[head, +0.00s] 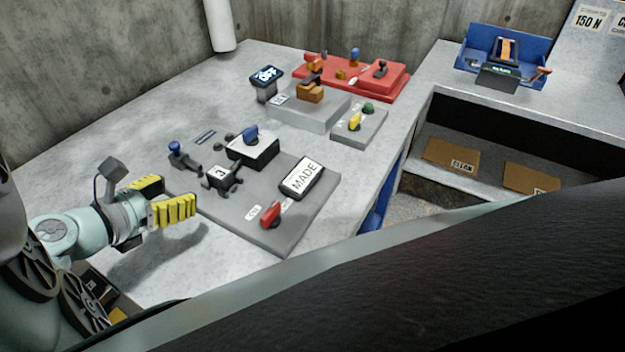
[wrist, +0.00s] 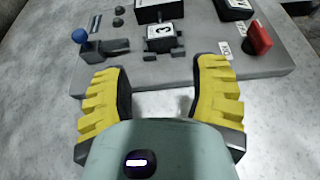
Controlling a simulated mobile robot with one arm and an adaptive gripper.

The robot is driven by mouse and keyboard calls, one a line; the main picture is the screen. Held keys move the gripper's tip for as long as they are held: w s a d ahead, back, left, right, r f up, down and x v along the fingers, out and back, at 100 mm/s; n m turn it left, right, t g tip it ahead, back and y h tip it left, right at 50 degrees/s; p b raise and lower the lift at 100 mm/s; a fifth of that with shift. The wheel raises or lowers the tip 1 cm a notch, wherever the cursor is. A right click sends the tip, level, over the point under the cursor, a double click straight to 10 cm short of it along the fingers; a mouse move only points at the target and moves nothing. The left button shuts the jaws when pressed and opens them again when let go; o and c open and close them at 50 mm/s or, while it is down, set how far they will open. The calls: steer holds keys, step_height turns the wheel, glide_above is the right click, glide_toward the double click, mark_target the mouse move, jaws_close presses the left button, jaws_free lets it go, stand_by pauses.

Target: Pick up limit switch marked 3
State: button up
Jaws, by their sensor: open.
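The limit switch marked 3 (head: 222,177) is a small dark block with a white label on its top. It sits on a grey panel plate (head: 240,222) on the counter. In the wrist view the limit switch (wrist: 162,40) shows beyond the fingertips, roughly midway between them. My gripper (head: 165,200) is open and empty, with yellow ribbed fingers. It is at the plate's near left edge, short of the switch and not touching it. In the wrist view my gripper (wrist: 165,85) points towards the switch.
A blue-knobbed lever (head: 180,155) stands left of the switch. A white-topped box with a blue knob (head: 253,148) is just behind it. A "MADE" display (head: 302,177) and a red switch (head: 270,214) are to the right. The counter (head: 120,130) is clear at the left.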

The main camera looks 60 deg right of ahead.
mark_target(217, 173)
steer(key=x, duration=0.6)
steer(key=shift+d+p, duration=0.3)
steer(key=shift+p, duration=0.05)
steer(key=shift+r+p+x, duration=0.15)
steer(key=shift+p+x, duration=0.3)
steer(key=shift+x, duration=0.5)
steer(key=shift+r+p+x, duration=0.2)
steer(key=shift+p+x, duration=0.2)
steer(key=shift+x, duration=0.55)
steer(key=shift+s+d+f, duration=0.1)
steer(key=shift+d+f, duration=0.5)
steer(key=shift+d, duration=0.1)
steer(key=shift+r, duration=0.2)
steer(key=c, duration=0.9)
